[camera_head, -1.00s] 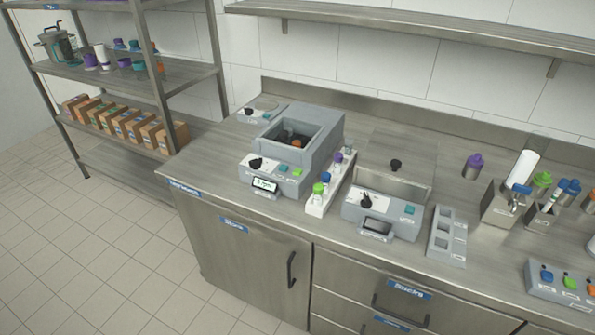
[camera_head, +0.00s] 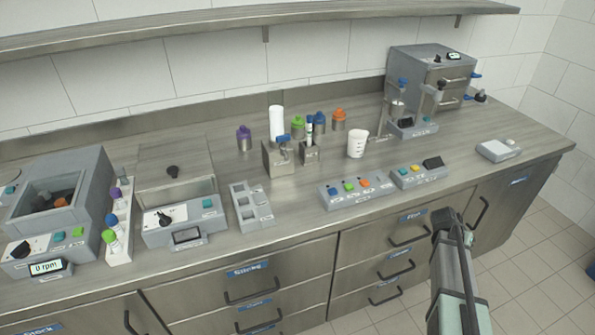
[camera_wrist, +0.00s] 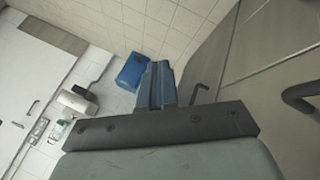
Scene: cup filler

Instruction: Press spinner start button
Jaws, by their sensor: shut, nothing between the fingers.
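The spinner (camera_head: 52,195) is a grey box with an open top well at the left edge of the head view. Its sloped front has a black knob (camera_head: 20,249), a teal button (camera_head: 58,236), a green button (camera_head: 78,232) and a display (camera_head: 46,267) reading "0 rpm". Button labels are too small to read. Dark and orange items sit in its well. My gripper (camera_wrist: 157,82) shows in the wrist view with its blue-grey fingers shut and empty, over floor and wall. Part of my arm is at the lower right of the head view, far from the spinner.
A white rack (camera_head: 119,225) with coloured-cap tubes stands close right of the spinner. Beyond it are a lidded grey device (camera_head: 183,222), a grey slotted holder (camera_head: 251,206) and a button panel (camera_head: 356,191). Drawer handles (camera_head: 252,291) jut from the front. A shelf (camera_head: 240,38) hangs above.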

